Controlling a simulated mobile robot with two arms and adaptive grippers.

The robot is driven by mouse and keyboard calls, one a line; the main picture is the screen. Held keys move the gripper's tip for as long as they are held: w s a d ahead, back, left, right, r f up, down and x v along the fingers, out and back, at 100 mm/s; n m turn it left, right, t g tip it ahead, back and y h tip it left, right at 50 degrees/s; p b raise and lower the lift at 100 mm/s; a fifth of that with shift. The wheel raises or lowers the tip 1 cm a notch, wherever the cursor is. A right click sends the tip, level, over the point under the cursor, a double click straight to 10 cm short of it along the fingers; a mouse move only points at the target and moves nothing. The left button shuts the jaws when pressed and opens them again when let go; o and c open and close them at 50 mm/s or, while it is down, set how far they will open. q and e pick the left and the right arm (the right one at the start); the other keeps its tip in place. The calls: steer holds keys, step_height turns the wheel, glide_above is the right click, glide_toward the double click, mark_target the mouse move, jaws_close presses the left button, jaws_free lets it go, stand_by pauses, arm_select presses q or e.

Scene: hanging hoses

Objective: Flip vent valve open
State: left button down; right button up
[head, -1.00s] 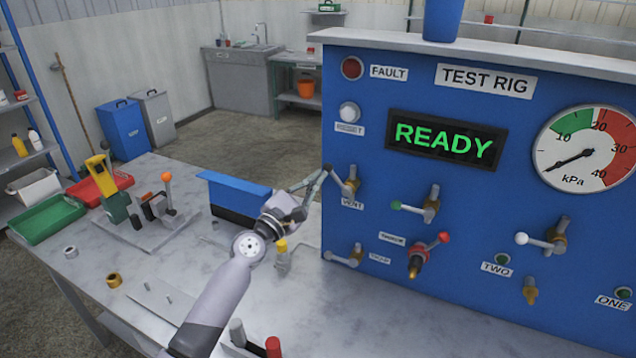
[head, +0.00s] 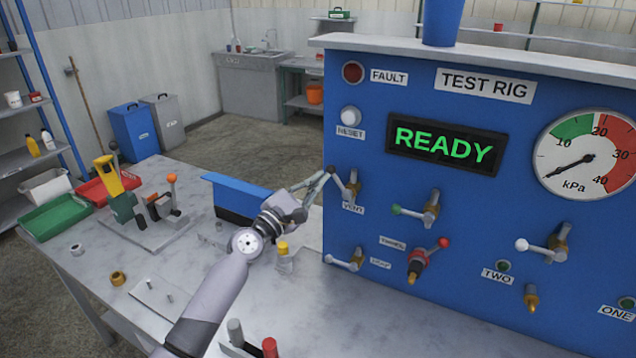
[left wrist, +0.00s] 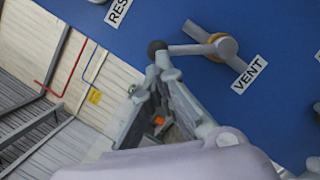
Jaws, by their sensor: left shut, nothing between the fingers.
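The vent valve (head: 350,187) is on the left side of the blue test rig panel, above its VENT label. Its grey lever slants up and left from the brass body to a dark knob (head: 330,169). In the left wrist view the lever (left wrist: 190,49) and dark knob (left wrist: 157,47) show beside the VENT label (left wrist: 250,75). My left gripper (head: 325,177) is shut and empty, its fingertips (left wrist: 163,68) right at the knob; I cannot tell whether they touch it. My right gripper is not in view.
The panel also bears a READY display (head: 443,146), a pressure gauge (head: 588,152) and a green-tipped valve (head: 428,210) right of the vent valve. A small yellow-topped part (head: 283,255) stands under my left arm.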

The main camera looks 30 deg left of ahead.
arm_select(q)
steer(key=shift+d+r+m, duration=0.25)
steer(key=shift+r+m, duration=0.15)
steer(key=shift+m, duration=0.3)
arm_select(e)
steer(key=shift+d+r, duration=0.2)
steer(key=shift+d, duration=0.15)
arm_select(q)
steer(key=shift+d+r+m+g+h+p, duration=0.2)
steer(key=shift+d+r+m+g+p, duration=0.1)
steer(key=shift+m+p, duration=0.35)
steer(key=shift+d+r+m+g+h+p, duration=0.25)
steer(key=shift+m+p, duration=0.2)
steer(key=shift+m, duration=0.3)
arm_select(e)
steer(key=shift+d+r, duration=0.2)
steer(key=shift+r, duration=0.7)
arm_select(q)
steer(key=shift+d+r+m+g+p, duration=0.4)
steer(key=shift+d+m+p, duration=0.15)
steer(key=shift+m, duration=0.55)
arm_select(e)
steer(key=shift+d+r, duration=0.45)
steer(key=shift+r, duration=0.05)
arm_select(q)
steer(key=shift+f, duration=0.1)
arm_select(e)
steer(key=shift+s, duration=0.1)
